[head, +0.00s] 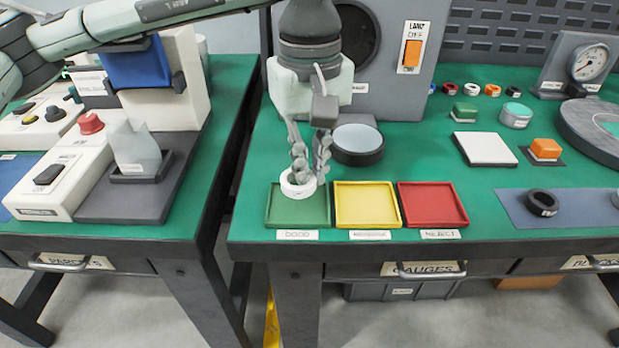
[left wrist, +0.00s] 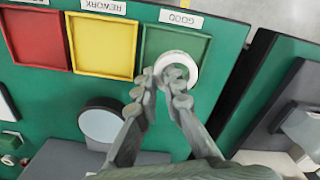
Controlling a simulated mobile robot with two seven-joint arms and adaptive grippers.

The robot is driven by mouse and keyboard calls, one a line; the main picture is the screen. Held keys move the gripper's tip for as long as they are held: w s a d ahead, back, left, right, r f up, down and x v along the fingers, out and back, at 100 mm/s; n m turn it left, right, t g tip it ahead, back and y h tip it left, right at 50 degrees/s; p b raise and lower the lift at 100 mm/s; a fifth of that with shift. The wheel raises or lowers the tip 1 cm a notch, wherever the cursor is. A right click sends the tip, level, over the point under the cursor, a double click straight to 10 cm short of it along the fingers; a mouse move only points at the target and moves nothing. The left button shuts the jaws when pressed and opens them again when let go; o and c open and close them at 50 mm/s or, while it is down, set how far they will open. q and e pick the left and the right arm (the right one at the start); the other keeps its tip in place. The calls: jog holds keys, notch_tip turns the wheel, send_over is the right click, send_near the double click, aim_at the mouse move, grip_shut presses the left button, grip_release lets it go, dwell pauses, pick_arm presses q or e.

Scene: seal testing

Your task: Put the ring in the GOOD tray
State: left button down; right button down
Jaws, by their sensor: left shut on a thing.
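A white ring (head: 298,184) is held between the fingertips of my left gripper (head: 309,172), over the green tray labelled GOOD (head: 282,216). The left wrist view shows the ring (left wrist: 191,70) at the fingertips of the left gripper (left wrist: 170,85), overlapping the inner part of the GOOD tray (left wrist: 151,45). The gripper is shut on the ring. I cannot tell whether the ring touches the tray floor. My right gripper is not in view.
A yellow REWORK tray (head: 366,205) and a red tray (head: 432,204) stand to the right of the green one. A dark round pot with a pale top (head: 357,143) is behind them. A black ring (head: 542,203) lies on a blue-grey mat (head: 510,212). A gap separates the left bench.

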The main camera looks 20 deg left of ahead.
aim_at(310, 184)
pick_arm(q)
notch_tip(310, 184, down, 3)
jog(key=shift+r, duration=0.2)
jog(key=shift+f, duration=0.15)
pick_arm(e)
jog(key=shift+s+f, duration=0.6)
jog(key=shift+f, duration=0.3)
pick_arm(q)
jog(key=shift+f, duration=0.2)
jog(key=c, duration=1.9)
grip_release()
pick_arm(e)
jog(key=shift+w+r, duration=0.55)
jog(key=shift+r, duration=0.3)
pick_arm(q)
jog(key=shift+r, duration=0.1)
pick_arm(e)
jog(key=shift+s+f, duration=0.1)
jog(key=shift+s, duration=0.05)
